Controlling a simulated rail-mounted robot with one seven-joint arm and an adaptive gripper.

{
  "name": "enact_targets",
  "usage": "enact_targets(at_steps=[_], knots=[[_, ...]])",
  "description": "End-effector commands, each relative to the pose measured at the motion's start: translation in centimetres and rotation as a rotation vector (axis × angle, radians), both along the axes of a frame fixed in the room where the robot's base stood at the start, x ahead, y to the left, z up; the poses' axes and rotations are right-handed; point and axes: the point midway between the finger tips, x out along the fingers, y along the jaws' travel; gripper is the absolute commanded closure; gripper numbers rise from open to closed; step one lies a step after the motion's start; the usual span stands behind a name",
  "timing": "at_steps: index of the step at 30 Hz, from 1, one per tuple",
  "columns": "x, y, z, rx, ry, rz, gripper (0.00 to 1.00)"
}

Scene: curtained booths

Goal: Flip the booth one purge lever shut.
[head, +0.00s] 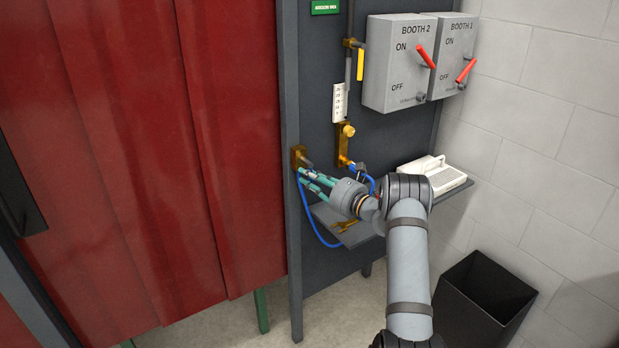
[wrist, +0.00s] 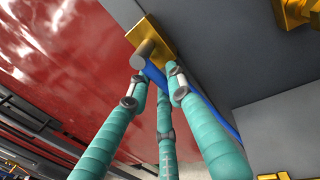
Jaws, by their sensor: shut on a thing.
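No label that reads purge is legible. Booth 1's grey box (head: 453,45), at upper right in the head view, has a red lever (head: 466,70) slanting down-left. A yellow handle (head: 361,65) hangs down beside the upright pipe. My gripper (head: 303,174) has teal fingers at the brass block (head: 299,155) on the dark post, well below and left of both. In the wrist view its fingertips (wrist: 155,76) are closed around the end of a blue hose (wrist: 157,77), below the grey stub (wrist: 145,55) of the brass block (wrist: 152,35). The fingers partly hide the hose end.
Booth 2's box (head: 394,75) has a red lever (head: 426,57) slanting up-left. A brass fitting (head: 344,140) and gauge strip (head: 339,103) are on the panel. A shelf (head: 358,233) holds a wrench and white device (head: 444,178). A black bin (head: 480,300) stands right; red curtain (head: 150,150) left.

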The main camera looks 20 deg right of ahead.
Motion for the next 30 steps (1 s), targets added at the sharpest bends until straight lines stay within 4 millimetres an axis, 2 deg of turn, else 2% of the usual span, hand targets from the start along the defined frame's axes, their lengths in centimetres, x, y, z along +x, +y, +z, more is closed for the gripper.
enact_targets(at_steps=[16, 22, 29, 30], knots=[[-0.06, -0.14, -0.13, 0.001, 0.002, -0.002, 1.0], [-0.1, 0.21, -0.25, 0.079, 0.014, -0.003, 1.0], [-0.12, 0.24, -0.14, 0.085, 0.016, -0.002, 1.0], [-0.12, 0.24, -0.14, 0.085, 0.016, -0.002, 0.79]])
